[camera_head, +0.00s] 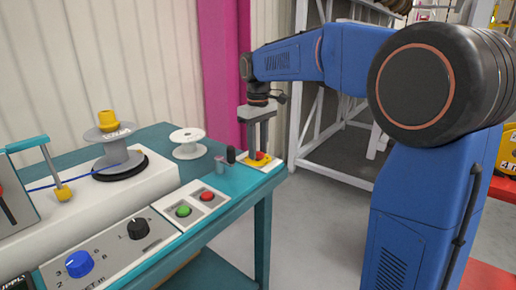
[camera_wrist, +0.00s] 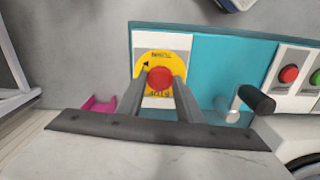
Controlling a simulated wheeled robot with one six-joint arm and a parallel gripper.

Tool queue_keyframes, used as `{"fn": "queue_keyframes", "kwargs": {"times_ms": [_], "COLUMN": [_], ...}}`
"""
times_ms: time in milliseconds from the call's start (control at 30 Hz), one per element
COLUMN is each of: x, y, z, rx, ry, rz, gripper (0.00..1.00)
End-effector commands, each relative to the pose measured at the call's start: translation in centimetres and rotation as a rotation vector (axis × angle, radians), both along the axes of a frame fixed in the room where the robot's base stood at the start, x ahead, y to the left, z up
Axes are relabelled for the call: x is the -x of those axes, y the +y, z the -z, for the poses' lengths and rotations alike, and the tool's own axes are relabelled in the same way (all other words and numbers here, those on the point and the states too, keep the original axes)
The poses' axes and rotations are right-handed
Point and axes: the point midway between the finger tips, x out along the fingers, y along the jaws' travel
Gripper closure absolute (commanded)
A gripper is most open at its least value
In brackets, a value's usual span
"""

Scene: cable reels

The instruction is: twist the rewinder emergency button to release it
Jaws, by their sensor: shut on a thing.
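The emergency button (camera_wrist: 161,79) is a red knob on a yellow round plate (camera_wrist: 151,59), set on a white panel at the end of the teal table. In the head view the button (camera_head: 261,156) is at the table's right corner, below my arm. My gripper (camera_wrist: 161,82) points down at it, with one finger on each side of the red knob. The fingers are shut on the knob. In the head view my gripper (camera_head: 260,146) hides part of the button.
A black-handled crank (camera_wrist: 257,100) stands close beside the button. Red (camera_head: 207,196) and green (camera_head: 183,210) push buttons sit farther along the teal table (camera_head: 231,184). A white reel (camera_head: 187,143) lies behind. A magenta post (camera_head: 222,70) rises behind the table. Floor beyond the table's end is clear.

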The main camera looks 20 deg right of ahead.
Motion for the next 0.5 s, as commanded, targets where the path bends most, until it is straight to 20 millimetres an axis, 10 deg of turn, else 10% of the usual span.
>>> {"fn": "queue_keyframes", "kwargs": {"times_ms": [500], "x": [0.0], "y": [0.0], "z": [0.02], "rx": [0.0], "ry": [0.0], "rz": [0.337], "gripper": [0.9]}}
